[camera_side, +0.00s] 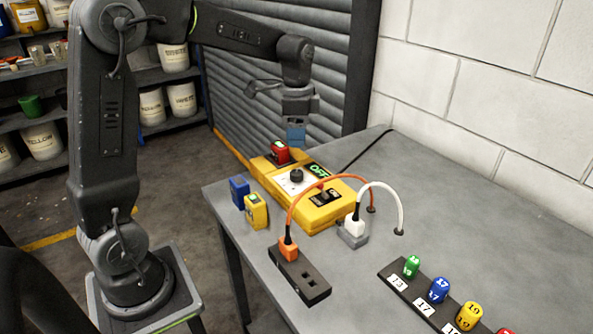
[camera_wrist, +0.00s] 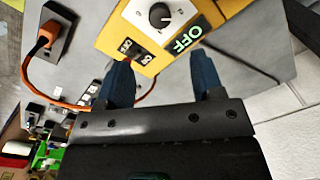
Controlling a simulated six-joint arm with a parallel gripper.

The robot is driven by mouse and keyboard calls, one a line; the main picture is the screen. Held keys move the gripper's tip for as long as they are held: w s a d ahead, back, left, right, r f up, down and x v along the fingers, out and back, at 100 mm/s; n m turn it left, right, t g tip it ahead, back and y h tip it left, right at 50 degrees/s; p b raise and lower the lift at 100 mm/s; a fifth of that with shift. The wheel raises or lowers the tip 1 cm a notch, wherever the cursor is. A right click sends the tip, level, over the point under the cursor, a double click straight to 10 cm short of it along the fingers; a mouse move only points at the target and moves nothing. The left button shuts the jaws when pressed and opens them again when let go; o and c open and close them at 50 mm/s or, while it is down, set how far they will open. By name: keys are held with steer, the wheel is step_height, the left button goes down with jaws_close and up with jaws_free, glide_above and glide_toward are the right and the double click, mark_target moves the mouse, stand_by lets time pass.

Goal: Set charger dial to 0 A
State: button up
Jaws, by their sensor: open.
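The yellow charger (camera_side: 325,208) sits on the grey table. Its black round dial (camera_side: 296,176) is on a white plate, and the dial also shows in the wrist view (camera_wrist: 160,16) with a white pointer line. I cannot read the scale around it. A green display reading OFF (camera_wrist: 187,40) is beside the dial, and a black rocker switch (camera_wrist: 133,52) is on the same face. My gripper (camera_side: 296,138) is above the charger, apart from it, pointing down. Its two blue fingers (camera_wrist: 158,82) are open with nothing between them.
A red battery (camera_side: 280,152) stands at the charger's far end. Blue (camera_side: 239,192) and yellow (camera_side: 256,210) batteries stand at the table's left edge. Orange (camera_side: 312,186) and white (camera_side: 385,186) cables arch nearby. A black socket strip (camera_side: 300,276) and a numbered rack (camera_side: 425,305) lie in front.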

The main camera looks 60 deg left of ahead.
mark_target(297, 172)
step_height(297, 172, down, 11)
steer(key=shift+w+a+f, duration=0.1)
steer(key=shift+f, duration=0.05)
stand_by(0.4)
steer(key=c, duration=0.9)
